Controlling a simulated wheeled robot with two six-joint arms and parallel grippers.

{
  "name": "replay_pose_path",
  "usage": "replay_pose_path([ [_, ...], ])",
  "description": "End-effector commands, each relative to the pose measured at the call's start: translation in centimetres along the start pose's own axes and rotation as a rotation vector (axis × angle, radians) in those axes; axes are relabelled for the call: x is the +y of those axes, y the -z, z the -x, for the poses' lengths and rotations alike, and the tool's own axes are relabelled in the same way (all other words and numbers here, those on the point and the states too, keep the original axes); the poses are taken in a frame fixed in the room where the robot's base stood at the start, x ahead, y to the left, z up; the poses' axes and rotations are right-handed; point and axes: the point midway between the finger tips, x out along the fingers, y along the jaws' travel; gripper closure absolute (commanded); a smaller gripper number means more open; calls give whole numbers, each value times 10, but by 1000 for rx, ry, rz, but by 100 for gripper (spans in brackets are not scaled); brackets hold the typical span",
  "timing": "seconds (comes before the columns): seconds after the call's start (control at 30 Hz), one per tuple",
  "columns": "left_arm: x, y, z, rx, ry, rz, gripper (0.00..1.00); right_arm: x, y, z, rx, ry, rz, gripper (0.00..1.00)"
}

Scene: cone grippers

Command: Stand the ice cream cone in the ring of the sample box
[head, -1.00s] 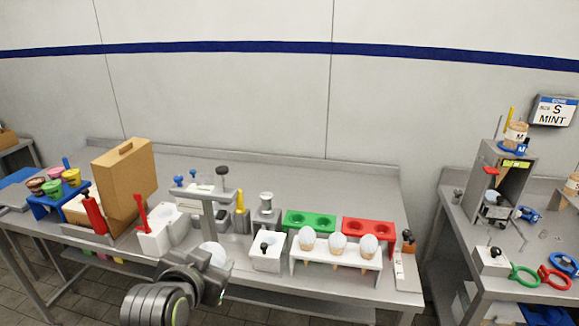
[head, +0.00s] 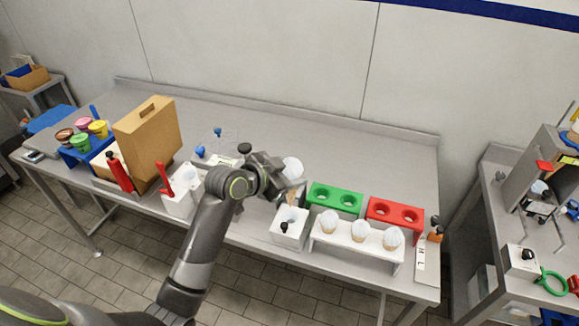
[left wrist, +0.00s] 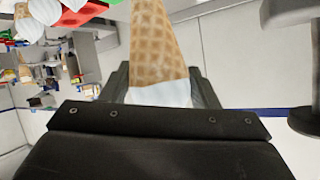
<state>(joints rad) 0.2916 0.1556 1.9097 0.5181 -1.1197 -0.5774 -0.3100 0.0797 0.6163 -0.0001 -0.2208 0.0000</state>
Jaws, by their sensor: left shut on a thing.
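My left gripper (head: 281,180) is shut on an ice cream cone. The cone's white top (head: 292,167) shows beside the fingers in the head view, above the table. In the left wrist view its brown waffle body (left wrist: 160,45) and a white part lie between the fingers. A small white box (head: 289,228) with a black knob and a round opening on top stands just below and in front of the gripper. I cannot tell for sure that it is the sample box. My right gripper is not in view.
A white rack (head: 355,246) with three cones stands to the right. Behind it are a green holder (head: 334,200) and a red holder (head: 396,214). A white box with a red lever (head: 181,192) and a tall brown case (head: 147,137) stand left. The table's back strip is clear.

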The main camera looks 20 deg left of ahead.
Motion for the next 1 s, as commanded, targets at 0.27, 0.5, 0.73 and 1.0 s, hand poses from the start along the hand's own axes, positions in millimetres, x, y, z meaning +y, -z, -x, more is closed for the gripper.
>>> replay_pose_path([
  [0.27,6,-20,-10,-1,1,0,58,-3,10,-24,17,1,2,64],
  [0.5,12,-40,-20,-1,1,1,58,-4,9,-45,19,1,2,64],
  [0.73,18,-60,-31,-3,0,2,58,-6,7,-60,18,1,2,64],
  [1.0,22,-74,-38,0,1,1,58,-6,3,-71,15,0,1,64],
])
